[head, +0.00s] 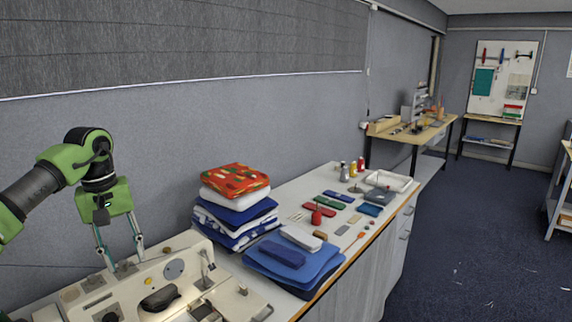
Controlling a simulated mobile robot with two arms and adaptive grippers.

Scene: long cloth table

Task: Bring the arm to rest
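My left arm comes in from the left in the head view. Its green and black gripper (122,258) points down, with its two thin fingers spread apart. Nothing shows between the fingers. The fingertips are at the rear edge of a cream-coloured machine (190,264) on the near left of the table; I cannot tell whether they touch it. My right gripper is not in view.
Folded cloths (236,205) are stacked right of the machine. Blue folded cloths (291,262) lie nearer the table's front edge. Small tools, spools and a white tray (388,181) stand farther along the table (325,258). Open floor (470,240) lies right.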

